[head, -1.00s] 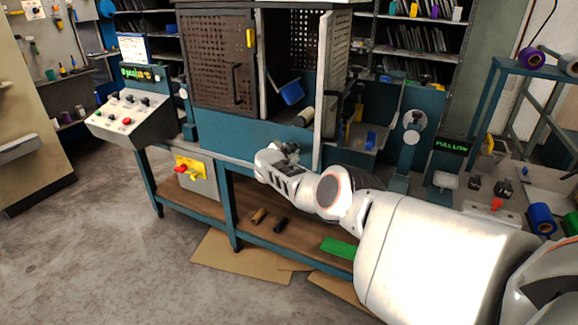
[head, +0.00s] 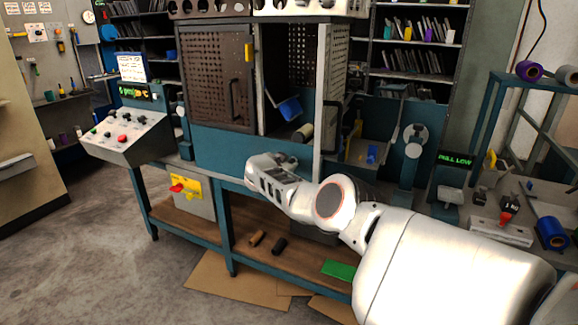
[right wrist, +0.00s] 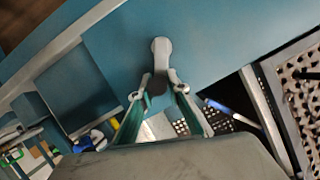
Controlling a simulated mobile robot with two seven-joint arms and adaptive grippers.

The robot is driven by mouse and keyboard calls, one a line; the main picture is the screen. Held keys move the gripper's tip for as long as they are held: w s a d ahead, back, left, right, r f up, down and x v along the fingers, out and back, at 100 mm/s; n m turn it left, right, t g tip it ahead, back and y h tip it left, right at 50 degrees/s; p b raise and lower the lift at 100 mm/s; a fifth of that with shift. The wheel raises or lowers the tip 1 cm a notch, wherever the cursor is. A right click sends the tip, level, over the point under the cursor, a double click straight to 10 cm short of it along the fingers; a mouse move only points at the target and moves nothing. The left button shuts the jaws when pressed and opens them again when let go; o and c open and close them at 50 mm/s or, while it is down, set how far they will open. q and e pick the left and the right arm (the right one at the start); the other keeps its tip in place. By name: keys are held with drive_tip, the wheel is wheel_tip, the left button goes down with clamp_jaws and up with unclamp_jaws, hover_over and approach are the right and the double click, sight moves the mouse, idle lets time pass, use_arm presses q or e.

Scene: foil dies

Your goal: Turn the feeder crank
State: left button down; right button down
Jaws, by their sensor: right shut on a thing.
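The feeder crank (right wrist: 161,50) shows in the right wrist view as a rounded light-grey lever against a blue machine panel. My right gripper (right wrist: 160,86) has its two slim fingers on either side of the lever's lower end and is shut on it. In the head view my right gripper (head: 287,161) is at the front of the blue machine (head: 230,143), below the open cabinet bay. My own white arm hides the crank and the fingertips there. My left gripper is not in view.
The machine's mesh door (head: 215,80) stands left of the open bay, which holds a blue scoop-like part (head: 290,108). A control console (head: 125,132) is at the left. A yellow plate with a red knob (head: 182,187) is on the front. The floor at left is clear.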

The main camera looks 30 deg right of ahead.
drive_tip(key=shift+s+a+f, duration=0.1)
drive_tip(key=shift+s+f, duration=0.05)
drive_tip(key=shift+f, duration=0.4)
drive_tip(key=c, duration=1.9)
unclamp_jaws()
drive_tip(key=shift+f, duration=0.1)
drive_tip(key=shift+r, duration=0.3)
